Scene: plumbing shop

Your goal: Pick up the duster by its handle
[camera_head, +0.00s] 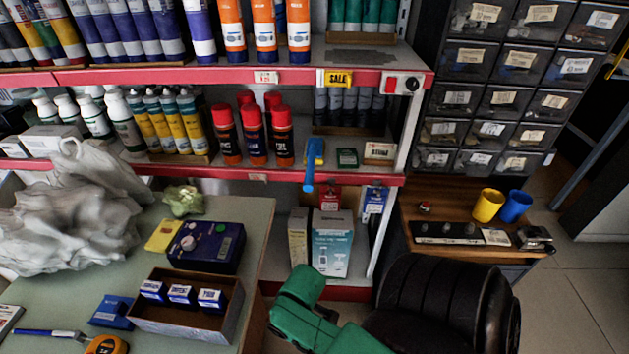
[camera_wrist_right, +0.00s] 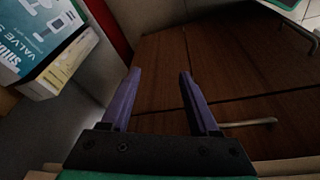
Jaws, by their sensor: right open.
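What looks like the duster (camera_head: 310,164) lies on the lower red-edged shelf in the head view. Its blue handle sticks out over the shelf's front edge and angles down. The duster is not in that view. In the head view my green right arm is low in front of the shelf, below the duster, and its fingers cannot be made out. My left gripper is not in view.
Spray cans (camera_head: 254,134) stand left of the duster, small boxes (camera_head: 347,158) right of it. A valve box (camera_head: 332,243) stands below, also in the right wrist view (camera_wrist_right: 40,35). A dark chair (camera_head: 440,300) is at front right. A cluttered table (camera_head: 250,235) is at left.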

